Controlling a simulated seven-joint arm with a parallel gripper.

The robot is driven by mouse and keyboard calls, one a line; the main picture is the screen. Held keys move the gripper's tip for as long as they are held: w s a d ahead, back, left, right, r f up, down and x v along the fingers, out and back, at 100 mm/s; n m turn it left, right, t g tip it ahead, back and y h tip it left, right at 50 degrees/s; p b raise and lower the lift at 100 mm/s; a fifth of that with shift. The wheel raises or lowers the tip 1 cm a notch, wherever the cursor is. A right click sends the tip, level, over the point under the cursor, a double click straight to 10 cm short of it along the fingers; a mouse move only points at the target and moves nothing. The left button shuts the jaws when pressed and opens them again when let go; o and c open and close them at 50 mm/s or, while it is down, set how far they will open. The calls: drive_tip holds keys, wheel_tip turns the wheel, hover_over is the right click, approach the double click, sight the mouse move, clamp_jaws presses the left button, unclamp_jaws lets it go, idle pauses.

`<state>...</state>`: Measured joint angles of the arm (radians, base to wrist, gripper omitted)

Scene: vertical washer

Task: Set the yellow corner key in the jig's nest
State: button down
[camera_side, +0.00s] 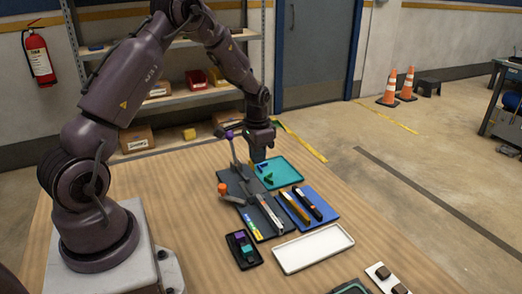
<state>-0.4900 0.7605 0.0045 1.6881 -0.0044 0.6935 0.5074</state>
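My gripper (259,158) points down at the left edge of a teal tray (286,176), behind the dark jig plate (234,187). Its fingers are small and dark here, so I cannot tell whether they are open or shut, or hold anything. A blue piece (262,167) and a green piece (268,180) show just below it, in or at the edge of the teal tray. The jig carries a grey upright with a purple knob (229,134) and an orange knob (223,187). I cannot make out the yellow corner key or the nest at this size.
A blue mat (322,218) with yellow and black tools lies right of the jig. A white tray (313,249) and a black tray (248,262) with purple and teal blocks lie nearer the front. A white plate with dark blocks (387,279) is at front right. The table's left front is clear.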

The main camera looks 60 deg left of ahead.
sight(258, 185)
drive_tip(key=shift+w+a+f, duration=0.15)
drive_tip(key=shift+a+f, duration=0.3)
drive_tip(key=shift+f, duration=3.65)
drive_tip(key=shift+f, duration=0.25)
drive_tip(key=c, duration=1.3)
unclamp_jaws()
drive_tip(key=shift+o, duration=1)
drive_tip(key=shift+a, duration=0.1)
drive_tip(key=shift+a+r, duration=0.1)
drive_tip(key=shift+a, duration=0.1)
drive_tip(key=shift+c, duration=0.4)
drive_tip(key=shift+o, duration=0.2)
drive_tip(key=shift+w+r, duration=0.1)
drive_tip(key=shift+r, duration=0.7)
drive_tip(key=shift+o, duration=1)
drive_tip(key=shift+r, duration=0.25)
drive_tip(key=shift+d+r, duration=0.15)
drive_tip(key=shift+r, duration=1.05)
drive_tip(key=shift+d+r, duration=0.15)
drive_tip(key=shift+r, duration=1)
